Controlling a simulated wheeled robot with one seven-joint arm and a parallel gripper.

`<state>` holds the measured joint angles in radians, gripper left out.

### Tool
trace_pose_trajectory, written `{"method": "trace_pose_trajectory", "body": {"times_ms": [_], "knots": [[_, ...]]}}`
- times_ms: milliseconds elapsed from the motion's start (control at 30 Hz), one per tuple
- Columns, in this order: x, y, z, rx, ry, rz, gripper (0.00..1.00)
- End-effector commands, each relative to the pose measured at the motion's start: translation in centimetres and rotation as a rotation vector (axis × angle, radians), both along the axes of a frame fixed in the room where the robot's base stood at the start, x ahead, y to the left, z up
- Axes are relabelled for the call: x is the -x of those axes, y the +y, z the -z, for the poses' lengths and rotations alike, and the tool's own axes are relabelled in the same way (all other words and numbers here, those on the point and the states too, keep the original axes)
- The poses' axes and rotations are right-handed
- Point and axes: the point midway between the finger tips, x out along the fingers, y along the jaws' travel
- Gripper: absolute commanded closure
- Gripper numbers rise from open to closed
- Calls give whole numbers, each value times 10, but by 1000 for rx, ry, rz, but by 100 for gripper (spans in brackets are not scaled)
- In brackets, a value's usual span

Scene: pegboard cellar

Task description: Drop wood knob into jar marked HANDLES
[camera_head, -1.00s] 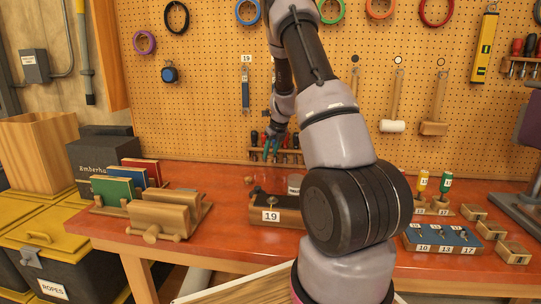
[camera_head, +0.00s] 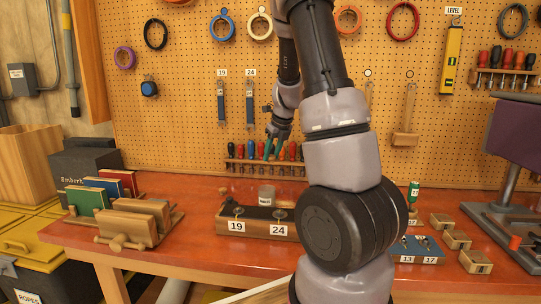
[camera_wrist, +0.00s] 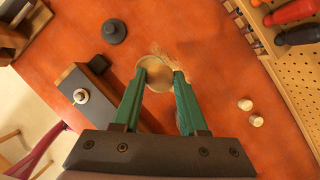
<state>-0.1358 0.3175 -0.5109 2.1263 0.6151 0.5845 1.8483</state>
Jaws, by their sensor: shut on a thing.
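My gripper (camera_head: 270,150) hangs above the table, in front of the pegboard. In the wrist view its green fingers (camera_wrist: 166,72) are shut on a tan round thing, the wood knob (camera_wrist: 160,80), which the fingers partly cover. The small clear jar (camera_head: 267,195) with a pale label stands on the table below the gripper, behind the numbered block; its label is too small to read. A pale round rim around the knob in the wrist view looks like the jar's mouth, seen from above. The gap in height between knob and jar is hard to judge.
A wooden block marked 19 and 24 (camera_head: 258,229) stands in front of the jar. A dark knob-shaped piece (camera_wrist: 114,31) and two small pale pieces (camera_wrist: 245,104) lie on the table. Behind is a screwdriver rack (camera_head: 262,166). Book stands (camera_head: 130,225) are at left.

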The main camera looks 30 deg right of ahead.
Motion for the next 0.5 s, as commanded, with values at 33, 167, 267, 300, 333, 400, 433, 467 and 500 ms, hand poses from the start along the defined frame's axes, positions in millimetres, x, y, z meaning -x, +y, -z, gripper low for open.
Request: {"method": "trace_pose_trajectory", "body": {"times_ms": [33,167,267,300,333,400,433,467,500], "knots": [[1,0,5,-1,3,1,100],[1,-1,21,-1,3,3,100],[1,-1,33,-1,3,3,100],[1,-1,37,0,4,3,100],[1,-1,40,-1,3,3,100],[0,-1,46,0,2,2,100],[0,-1,48,-1,1,3,100],[0,-1,50,-1,1,2,100],[0,-1,52,1,1,1,100]]}}
